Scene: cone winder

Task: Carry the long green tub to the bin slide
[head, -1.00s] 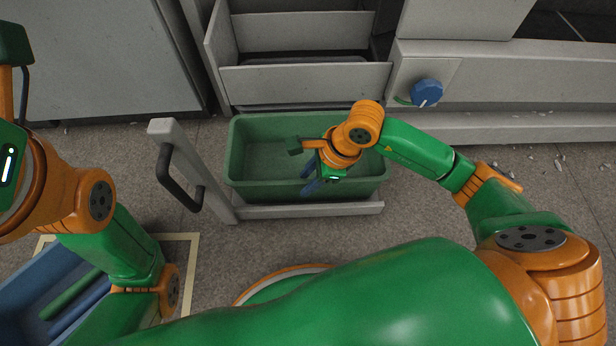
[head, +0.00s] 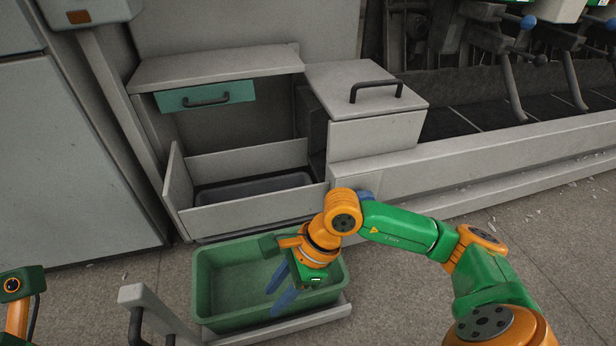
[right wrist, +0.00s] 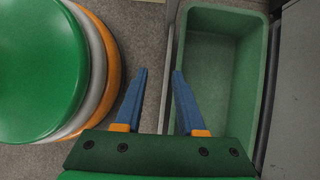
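The long green tub (head: 225,262) is at the bottom centre of the head view, open at the top. It appears to stand on a low grey pull-out slide (head: 325,315) whose upright end panel (head: 150,296) has a black handle. My right gripper (head: 280,285) is at the tub's near long side. In the right wrist view the gripper (right wrist: 160,72) is open, one blue finger over the tub (right wrist: 215,75) and the other outside it, with the tub's rim between them. No contact is visible. My left gripper is outside the view; only part of my left arm shows.
Behind the tub stands a grey cabinet with an open bin compartment (head: 245,210), a teal drawer front (head: 205,95) and a grey box with a black handle (head: 375,90). A blue knob is partly hidden by my right arm.

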